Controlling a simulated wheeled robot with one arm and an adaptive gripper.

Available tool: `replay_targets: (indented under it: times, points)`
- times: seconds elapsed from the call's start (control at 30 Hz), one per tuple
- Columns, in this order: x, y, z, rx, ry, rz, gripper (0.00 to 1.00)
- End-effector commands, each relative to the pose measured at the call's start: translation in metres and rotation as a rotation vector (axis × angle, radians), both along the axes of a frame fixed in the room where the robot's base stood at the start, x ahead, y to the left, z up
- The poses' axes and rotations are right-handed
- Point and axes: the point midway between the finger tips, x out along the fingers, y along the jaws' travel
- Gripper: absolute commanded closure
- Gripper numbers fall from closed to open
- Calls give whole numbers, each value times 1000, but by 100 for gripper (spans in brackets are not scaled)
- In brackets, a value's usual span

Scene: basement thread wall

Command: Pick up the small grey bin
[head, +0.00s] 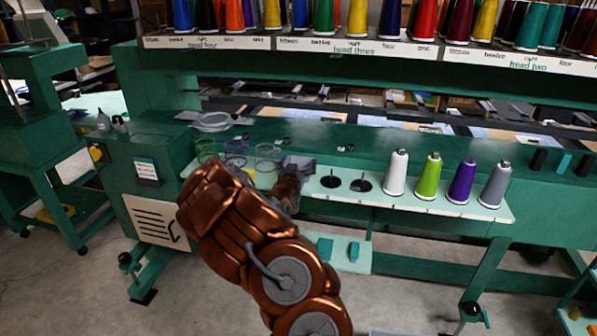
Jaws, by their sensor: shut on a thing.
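The small grey bin (299,163) shows in the head view at the end of my arm, above the back of the pale shelf on the green machine. My gripper (290,179) is shut on it. The copper-coloured arm reaches up from the bottom and hides most of the fingers and the lower left of the bin. I cannot tell whether the bin still touches the shelf.
Several see-through cups (207,151) stand left of the bin. On the pale shelf (420,207), right of it, are two black discs (361,185) and a row of thread cones (396,173). Teal blocks (325,248) lie lower. Racked cones (358,18) line the top.

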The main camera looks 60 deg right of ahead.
Motion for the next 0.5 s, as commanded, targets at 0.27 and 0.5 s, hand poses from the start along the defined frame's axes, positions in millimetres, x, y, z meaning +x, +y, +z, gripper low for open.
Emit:
replay_targets:
  times: [0.27,0.5]
  points:
    - [0,0,6,-2,-1,0,40]
    - [0,0,34,-2,-5,-1,40]
